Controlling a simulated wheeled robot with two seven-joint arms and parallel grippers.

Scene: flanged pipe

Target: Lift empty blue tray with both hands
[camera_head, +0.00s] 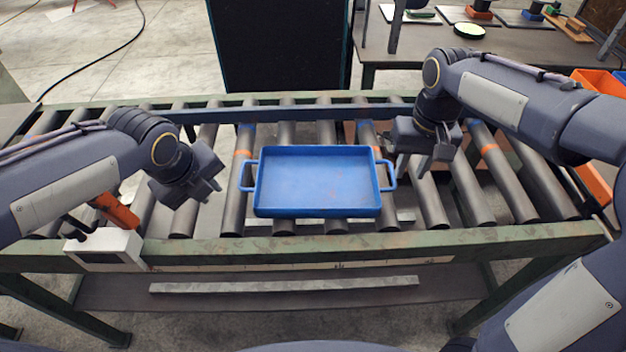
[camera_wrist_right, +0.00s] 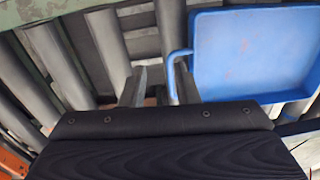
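The empty blue tray (camera_head: 317,182) lies flat on the roller conveyor, with a looped handle at each end. Its left handle (camera_head: 246,175) and right handle (camera_head: 388,175) are both free in the head view. My left gripper (camera_head: 211,190) is open and empty, a short way left of the left handle. My right gripper (camera_head: 411,166) is open above the rollers, just right of the right handle. In the right wrist view, the fingers (camera_wrist_right: 158,88) are apart, and the tray handle (camera_wrist_right: 171,72) shows close to the right-hand finger; whether they touch cannot be told.
The roller conveyor (camera_head: 285,226) has green side rails (camera_head: 350,248) along front and back. A white box (camera_head: 104,247) with an orange part sits at the front rail, left. A dark panel (camera_head: 280,45) stands behind. Orange bins (camera_head: 595,82) are at right. Rollers around the tray are clear.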

